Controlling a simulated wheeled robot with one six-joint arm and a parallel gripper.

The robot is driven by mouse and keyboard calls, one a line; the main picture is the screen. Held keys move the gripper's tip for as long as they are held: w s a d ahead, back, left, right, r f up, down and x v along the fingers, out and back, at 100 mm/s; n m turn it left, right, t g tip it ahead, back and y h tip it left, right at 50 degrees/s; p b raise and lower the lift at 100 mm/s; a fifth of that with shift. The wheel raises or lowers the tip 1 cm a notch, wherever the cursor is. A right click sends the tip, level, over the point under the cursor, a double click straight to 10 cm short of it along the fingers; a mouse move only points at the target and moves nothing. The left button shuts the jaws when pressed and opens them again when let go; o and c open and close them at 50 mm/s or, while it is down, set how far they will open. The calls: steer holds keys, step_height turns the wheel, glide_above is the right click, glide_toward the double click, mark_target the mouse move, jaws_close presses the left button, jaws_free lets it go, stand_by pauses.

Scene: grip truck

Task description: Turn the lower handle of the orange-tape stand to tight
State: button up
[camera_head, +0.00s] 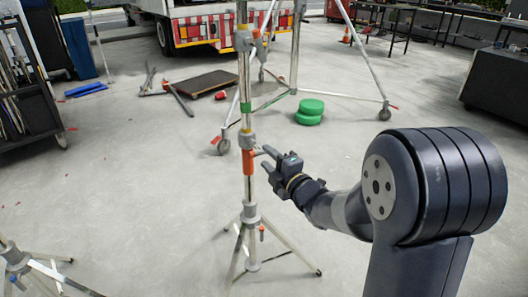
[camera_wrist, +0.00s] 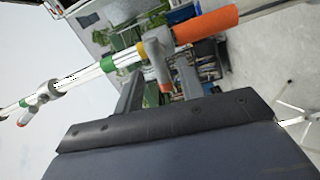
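The stand with orange tape (camera_head: 249,163) is upright on tripod legs, left of my arm. It also carries a green band higher up. A grey collar (camera_head: 247,141) sits between the bands. In the wrist view its grey handle with an orange tip (camera_wrist: 165,77) hangs between my two fingers, near the orange tape (camera_wrist: 207,23). My gripper (camera_head: 267,158) is open at the stand, fingers on either side of the handle. A gap shows in the wrist view; contact cannot be told. A higher collar (camera_head: 242,41) and a bottom collar (camera_head: 250,214) also show.
Another tripod (camera_head: 18,262) stands at the lower left. A wheeled stand's leg (camera_head: 362,50) is behind, near green discs (camera_head: 310,110). A flat cart (camera_head: 207,83) lies by the truck (camera_head: 205,22). The floor at right behind my arm is largely clear.

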mark_target(263, 154)
steer(key=shift+x, duration=1.9)
steer(key=shift+c, duration=0.3)
jaws_close()
